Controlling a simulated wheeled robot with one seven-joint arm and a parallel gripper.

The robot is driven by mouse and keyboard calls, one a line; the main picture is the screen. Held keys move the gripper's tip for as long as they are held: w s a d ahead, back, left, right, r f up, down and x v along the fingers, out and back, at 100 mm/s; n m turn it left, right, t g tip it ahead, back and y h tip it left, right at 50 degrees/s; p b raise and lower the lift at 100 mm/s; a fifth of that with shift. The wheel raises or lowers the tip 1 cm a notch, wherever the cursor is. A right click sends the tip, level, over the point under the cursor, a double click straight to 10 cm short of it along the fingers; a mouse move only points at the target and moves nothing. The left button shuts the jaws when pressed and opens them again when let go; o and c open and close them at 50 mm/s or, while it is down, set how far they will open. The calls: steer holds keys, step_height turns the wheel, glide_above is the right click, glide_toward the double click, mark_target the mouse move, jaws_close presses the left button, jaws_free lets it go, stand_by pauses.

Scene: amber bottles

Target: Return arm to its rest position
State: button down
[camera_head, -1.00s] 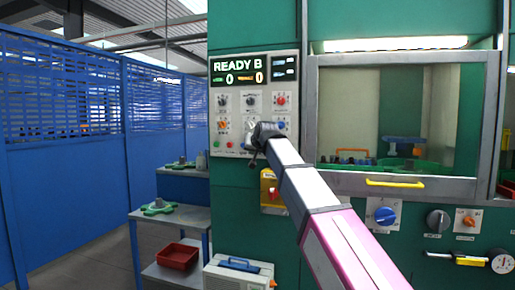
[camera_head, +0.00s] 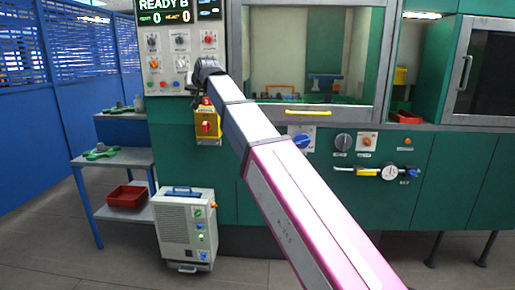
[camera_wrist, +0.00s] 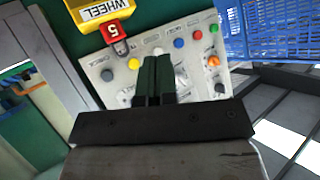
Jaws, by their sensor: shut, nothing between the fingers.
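My arm (camera_head: 300,205), grey and pink, reaches up and left from the lower right of the head view towards the green machine. My gripper (camera_head: 205,72) is at its far end, in front of the lower right part of the control panel (camera_head: 180,42). In the wrist view my gripper's two dark fingers (camera_wrist: 158,78) are together and empty. They hide part of the panel (camera_wrist: 120,68) behind them. I cannot tell the exact gap between the fingertips and the panel.
A yellow holder (camera_head: 208,128) with a red padlock hangs below the panel. A machine window with a yellow handle (camera_head: 307,111) is to the right. A white wheeled unit (camera_head: 185,225), a grey side table (camera_head: 120,160) and a red bin (camera_head: 127,196) stand lower left. Open floor lies in front.

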steer(key=d+f+m+g+h, duration=0.1)
steer(key=d+f+h, duration=0.1)
steer(key=d+f, duration=0.7)
steer(key=s+d+f+g+h, duration=0.15)
steer(key=d+f, duration=0.45)
steer(key=f, duration=0.8)
steer(key=d+f+m+g+h, duration=0.1)
steer(key=d+f+g, duration=0.1)
steer(key=d+f, duration=0.7)
steer(key=s+d+f+g, duration=0.2)
steer(key=s+d+f, duration=0.4)
steer(key=f, duration=0.3)
steer(key=s+d+f+m+g+h, duration=0.1)
steer(key=s+d+f+g, duration=0.1)
steer(key=s+d+f, duration=0.5)
steer(key=s+d+f+m+g+h, duration=0.1)
steer(key=s+d+f+g, duration=0.1)
steer(key=s+d+f, duration=0.5)
step_height(320, 180, down, 6)
steer(key=shift+s, duration=0.55)
